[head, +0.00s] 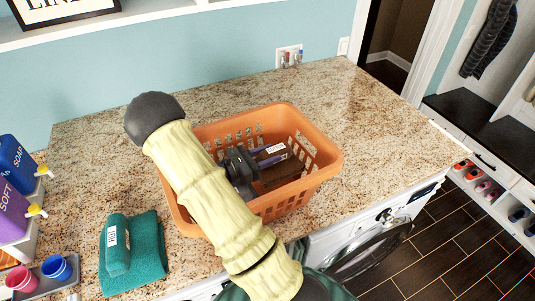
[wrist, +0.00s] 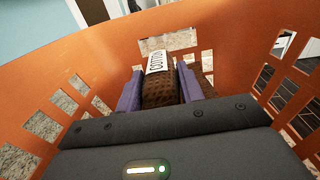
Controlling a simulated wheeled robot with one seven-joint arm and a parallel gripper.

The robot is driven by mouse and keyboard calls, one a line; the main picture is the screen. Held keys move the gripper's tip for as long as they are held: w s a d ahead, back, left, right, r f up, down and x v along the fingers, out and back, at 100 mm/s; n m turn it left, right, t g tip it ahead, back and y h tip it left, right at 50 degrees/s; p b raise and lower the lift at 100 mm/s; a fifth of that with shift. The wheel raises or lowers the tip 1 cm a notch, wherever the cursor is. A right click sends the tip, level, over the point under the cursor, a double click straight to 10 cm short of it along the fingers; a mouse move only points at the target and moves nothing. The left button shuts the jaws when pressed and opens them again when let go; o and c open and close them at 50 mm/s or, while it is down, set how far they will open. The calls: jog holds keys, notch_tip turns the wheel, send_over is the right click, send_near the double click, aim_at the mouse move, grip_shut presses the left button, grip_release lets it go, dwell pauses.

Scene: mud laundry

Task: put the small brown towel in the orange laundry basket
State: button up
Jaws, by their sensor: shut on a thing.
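The orange laundry basket (head: 322,159) stands on the granite counter. My gripper (head: 272,155) is down inside it, below the rim. The small brown towel (head: 283,172) is in the basket between my fingers, and its white label shows. In the wrist view the brown towel (wrist: 160,92) sits between the two purple fingers of my gripper (wrist: 160,90), which are shut on it. The basket's orange wall (wrist: 85,70) surrounds it there. My arm hides part of the basket's left side, and I cannot tell whether the towel touches the basket floor.
A teal folded towel (head: 148,262) with a rolled teal one (head: 117,245) lies left of the basket. Soap bottles (head: 15,165) and small cups (head: 56,267) stand at the left edge. The counter behind and right of the basket is clear. A washer (head: 375,245) is below the front edge.

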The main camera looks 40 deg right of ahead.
jog(key=o, duration=1.1)
jog(key=shift+c, duration=0.2)
jog(key=shift+r, duration=0.1)
notch_tip(320, 180, up, 10)
jog(key=b, duration=0.3)
jog(key=shift+b, duration=0.4)
notch_tip(320, 180, up, 12)
jog(key=p, duration=0.9)
